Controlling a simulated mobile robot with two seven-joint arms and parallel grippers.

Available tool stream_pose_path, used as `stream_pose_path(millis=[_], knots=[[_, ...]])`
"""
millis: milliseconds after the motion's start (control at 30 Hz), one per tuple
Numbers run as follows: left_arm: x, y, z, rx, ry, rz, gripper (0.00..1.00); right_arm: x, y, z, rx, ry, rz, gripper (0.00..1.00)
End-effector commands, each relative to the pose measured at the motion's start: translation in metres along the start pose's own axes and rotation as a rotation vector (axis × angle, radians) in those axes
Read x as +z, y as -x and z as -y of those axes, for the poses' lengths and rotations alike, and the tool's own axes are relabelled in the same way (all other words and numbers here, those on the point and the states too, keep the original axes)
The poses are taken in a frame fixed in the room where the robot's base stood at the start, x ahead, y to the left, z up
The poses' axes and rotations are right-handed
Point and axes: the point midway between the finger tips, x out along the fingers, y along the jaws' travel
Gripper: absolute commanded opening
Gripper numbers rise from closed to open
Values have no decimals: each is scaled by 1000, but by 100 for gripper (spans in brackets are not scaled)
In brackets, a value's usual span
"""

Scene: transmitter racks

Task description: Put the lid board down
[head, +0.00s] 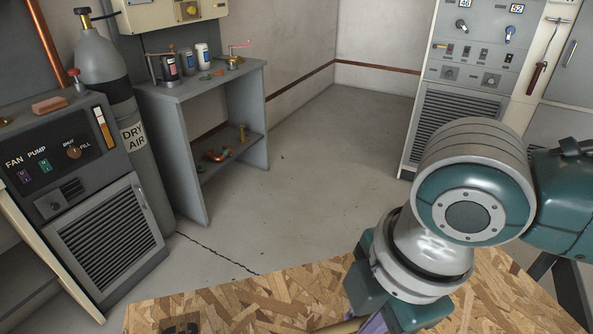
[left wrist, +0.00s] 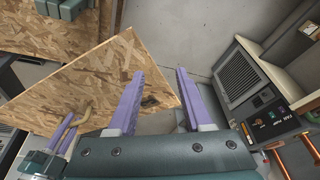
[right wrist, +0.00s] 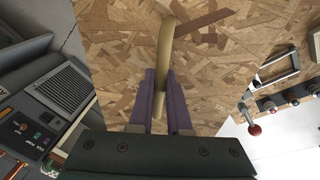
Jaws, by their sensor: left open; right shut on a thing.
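The lid board (head: 230,295) is a flat wood-chip panel at the bottom of the head view. It also shows in the left wrist view (left wrist: 100,75) and fills much of the right wrist view (right wrist: 120,60). A curved tan handle (right wrist: 165,55) stands on it. My right gripper (right wrist: 160,80) is shut on this handle; the head view (head: 362,322) shows only part of it. My left gripper (left wrist: 160,72) is open. A board corner appears between its fingers, but I cannot tell the distance. What lies under the board is hidden.
A grey cabinet with a grille (head: 100,235) and a gas cylinder (head: 103,65) stand at the left. A grey shelf bench (head: 205,85) holds jars. A tall rack (head: 455,115) stands at the right. The concrete floor (head: 310,180) between is clear.

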Motion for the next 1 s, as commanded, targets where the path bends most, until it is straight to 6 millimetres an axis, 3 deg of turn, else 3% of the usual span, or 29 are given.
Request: stream_pose_path(millis=[200, 400, 700, 1000], knots=[[0, 0, 0, -1, -1, 1, 50, 8, 60, -35, 54, -360, 53, 0], [0, 0, 1, -4, -5, 1, 50, 18, 124, -50, 94, -771, 110, 0], [1, 0, 3, -8, -11, 2, 50, 38, 213, -45, 147, -1364, 191, 0], [1, 0, 3, -8, -10, 2, 50, 53, 266, -30, 179, -1742, 243, 0]])
